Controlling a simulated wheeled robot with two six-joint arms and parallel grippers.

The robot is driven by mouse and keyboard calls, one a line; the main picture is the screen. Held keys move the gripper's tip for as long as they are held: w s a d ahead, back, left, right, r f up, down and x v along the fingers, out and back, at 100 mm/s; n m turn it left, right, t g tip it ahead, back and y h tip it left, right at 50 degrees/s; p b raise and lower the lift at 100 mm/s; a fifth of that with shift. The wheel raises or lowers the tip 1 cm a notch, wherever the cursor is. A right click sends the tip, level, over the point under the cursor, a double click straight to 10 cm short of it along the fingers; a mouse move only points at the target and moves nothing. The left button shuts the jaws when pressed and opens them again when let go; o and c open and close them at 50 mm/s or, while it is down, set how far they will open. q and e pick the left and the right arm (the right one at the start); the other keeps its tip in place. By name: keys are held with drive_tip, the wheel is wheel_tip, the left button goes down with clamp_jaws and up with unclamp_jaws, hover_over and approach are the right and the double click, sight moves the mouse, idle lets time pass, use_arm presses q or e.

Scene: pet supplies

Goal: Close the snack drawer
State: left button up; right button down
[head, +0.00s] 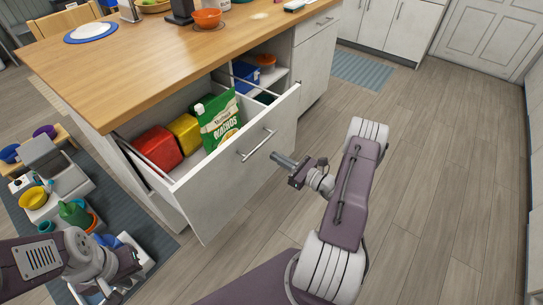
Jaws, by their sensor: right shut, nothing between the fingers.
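The snack drawer (215,193) is pulled well out of the wooden-topped kitchen island. Its white front faces the floor side and carries a metal bar handle (257,145). Inside are a red container (158,148), a yellow container (185,131) and a green nachos bag (217,121). My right gripper (279,158) is shut and empty, just right of the drawer front near the handle; I cannot tell whether it touches. My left gripper (122,284) is low at the bottom left, away from the drawer, its fingers hard to make out.
The island top (130,62) holds an orange bowl (207,18) and other items. Open shelves with a blue bin (245,73) sit behind the drawer. Pet or toy items, including a yellow bowl (33,197), crowd the lower left. The floor (440,160) at right is clear.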

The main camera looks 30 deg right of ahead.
use_arm(q)
drive_tip(key=shift+f, duration=0.2)
use_arm(e)
drive_tip(key=shift+x, duration=1.45)
